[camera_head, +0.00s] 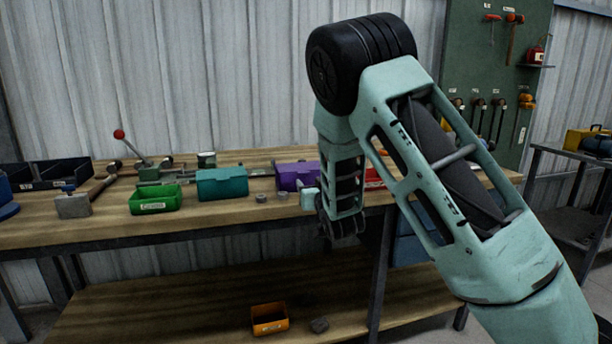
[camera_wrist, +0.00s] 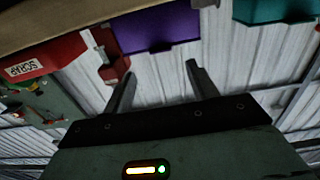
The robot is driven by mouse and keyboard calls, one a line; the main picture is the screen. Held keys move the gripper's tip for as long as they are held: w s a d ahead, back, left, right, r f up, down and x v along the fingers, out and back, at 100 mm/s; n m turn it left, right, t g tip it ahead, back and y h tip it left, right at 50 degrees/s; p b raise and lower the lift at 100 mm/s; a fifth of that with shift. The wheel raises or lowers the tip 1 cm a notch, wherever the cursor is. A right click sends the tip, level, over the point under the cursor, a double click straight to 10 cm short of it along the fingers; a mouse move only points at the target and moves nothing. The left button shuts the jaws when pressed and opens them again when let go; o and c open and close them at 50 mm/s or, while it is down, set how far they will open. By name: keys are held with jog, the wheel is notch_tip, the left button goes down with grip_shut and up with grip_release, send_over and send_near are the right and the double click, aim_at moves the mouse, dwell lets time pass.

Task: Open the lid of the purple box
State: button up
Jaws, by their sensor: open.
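The purple box (camera_head: 292,175) stands on the workbench near its front edge, left of my arm, and its lid looks shut. Its right end is hidden behind my arm in the head view. My gripper (camera_head: 343,232) points down just in front of the bench edge, to the right of the box and lower than it. In the wrist view, which looks turned over, the purple box (camera_wrist: 155,33) lies beyond my two spread fingers (camera_wrist: 160,70). The fingers are apart with nothing between them, and do not appear to touch the box.
A teal box (camera_head: 222,183) and a green bin (camera_head: 155,198) stand left of the purple box. A red bin marked SCRAP (camera_wrist: 45,58) is on its other side, mostly behind my arm in the head view. An orange bin (camera_head: 269,318) sits on the lower shelf.

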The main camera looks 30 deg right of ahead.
aim_at(305, 173)
jog(key=x, duration=0.7)
jog(key=shift+w+d, duration=0.15)
jog(key=shift+w, duration=0.2)
